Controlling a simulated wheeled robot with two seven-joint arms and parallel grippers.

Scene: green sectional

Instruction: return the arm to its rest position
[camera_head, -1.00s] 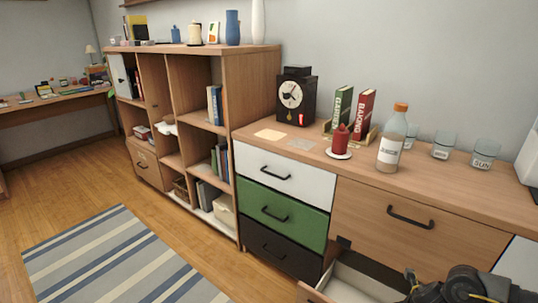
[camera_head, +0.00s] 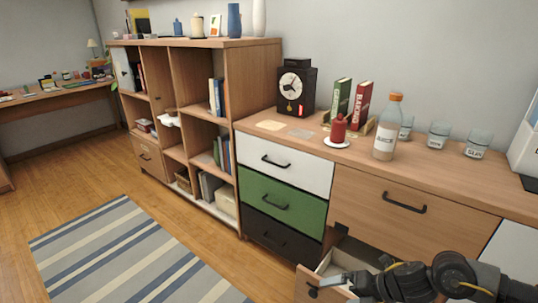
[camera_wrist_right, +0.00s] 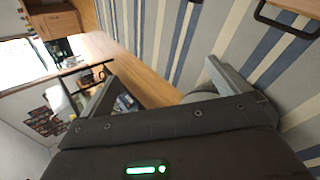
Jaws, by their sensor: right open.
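My right arm comes in from the lower right in the head view. Its dark gripper (camera_head: 345,281) appears over the open drawer at the bottom, and I cannot tell how far apart they are. In the right wrist view the two grey fingers (camera_wrist_right: 160,76) are spread wide, with nothing between them. Beyond them are the wood floor and the striped rug (camera_wrist_right: 262,50). My left gripper is not in view.
The lower drawer (camera_head: 309,285) stands pulled out, close to my right arm. The sideboard top holds a bottle (camera_head: 386,135), a red candle (camera_head: 338,129), books (camera_head: 361,103), a clock (camera_head: 294,92) and glasses (camera_head: 438,136). The striped rug (camera_head: 120,255) is clear.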

